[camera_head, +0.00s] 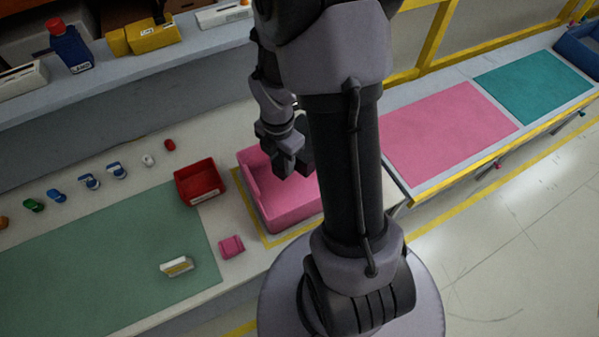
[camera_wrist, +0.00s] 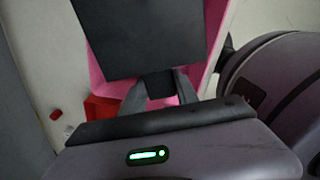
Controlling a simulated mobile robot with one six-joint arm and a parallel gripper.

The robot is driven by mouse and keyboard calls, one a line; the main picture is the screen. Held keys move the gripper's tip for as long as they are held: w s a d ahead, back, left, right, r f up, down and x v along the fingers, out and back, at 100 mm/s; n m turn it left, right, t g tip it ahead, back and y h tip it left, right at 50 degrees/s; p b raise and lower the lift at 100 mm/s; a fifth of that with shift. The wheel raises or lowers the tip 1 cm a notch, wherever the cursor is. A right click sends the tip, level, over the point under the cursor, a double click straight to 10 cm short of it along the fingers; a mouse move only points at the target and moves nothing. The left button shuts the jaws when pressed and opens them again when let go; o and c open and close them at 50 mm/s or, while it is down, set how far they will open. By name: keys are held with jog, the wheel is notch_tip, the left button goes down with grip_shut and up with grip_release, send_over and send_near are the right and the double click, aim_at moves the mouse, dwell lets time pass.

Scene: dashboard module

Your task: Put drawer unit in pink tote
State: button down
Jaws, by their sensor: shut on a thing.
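The pink tote (camera_head: 282,212) stands on the bench inside a yellow outline, its right part hidden behind my arm. My gripper (camera_head: 288,165) is over the tote's back part. In the wrist view my gripper (camera_wrist: 160,84) is shut on a dark, boxy thing, which I take to be the drawer unit (camera_wrist: 140,38). The drawer unit hangs in front of the fingertips, with pink tote surface (camera_wrist: 217,45) showing behind it. In the head view the drawer unit is mostly hidden by my gripper and arm. I cannot tell its height above the tote floor.
A red bin (camera_head: 200,183) stands left of the tote. A small pink item (camera_head: 231,246) and a white and yellow item (camera_head: 177,266) lie in front. Several small parts line the green mat (camera_head: 100,260). A shelf (camera_head: 130,75) runs behind. A pink mat (camera_head: 450,130) lies clear to the right.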

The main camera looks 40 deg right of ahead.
jog(key=f, duration=0.1)
jog(key=s+f+b, duration=0.1)
jog(key=f+b, duration=0.1)
jog(key=shift+s+a+f, duration=0.25)
jog(key=f+b, duration=0.2)
jog(key=f, duration=0.3)
jog(key=f+b, duration=0.2)
jog(key=f, duration=0.4)
jog(key=shift+w+d+f, duration=0.1)
jog(key=shift+w, duration=0.1)
jog(key=c, duration=0.9)
grip_release()
